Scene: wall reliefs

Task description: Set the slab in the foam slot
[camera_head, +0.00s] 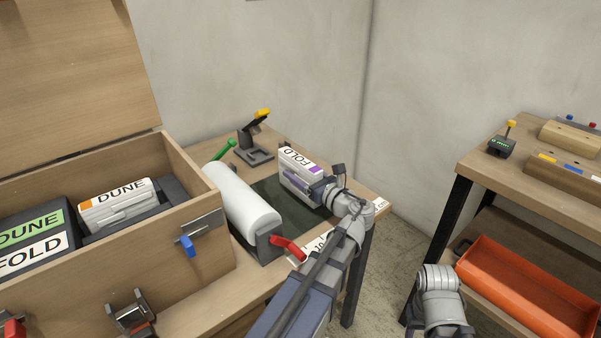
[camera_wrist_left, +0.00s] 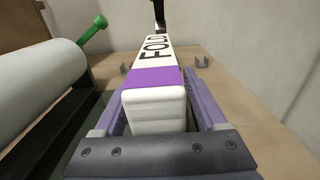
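A white slab marked FOLD (camera_head: 300,167), with a purple band, stands on edge on the dark green mat at the back of the workbench. It also shows in the left wrist view (camera_wrist_left: 156,105). My left gripper (camera_head: 309,187) has its purple fingers along both sides of the slab and appears shut on it. A wooden case (camera_head: 180,240) with its lid up stands at the left and holds dark foam (camera_head: 177,190). A white DUNE slab (camera_head: 117,208) with an orange mark lies in the foam. The slot floors are hidden. My right gripper is out of view.
A white roll (camera_head: 243,200) with a red handle lies between case and mat. A small dark stand (camera_head: 254,153) with a yellow top is behind. Dark blocks labelled DUNE and FOLD (camera_head: 35,240) sit in the case. An orange tray (camera_head: 525,295) is on the right bench's lower shelf.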

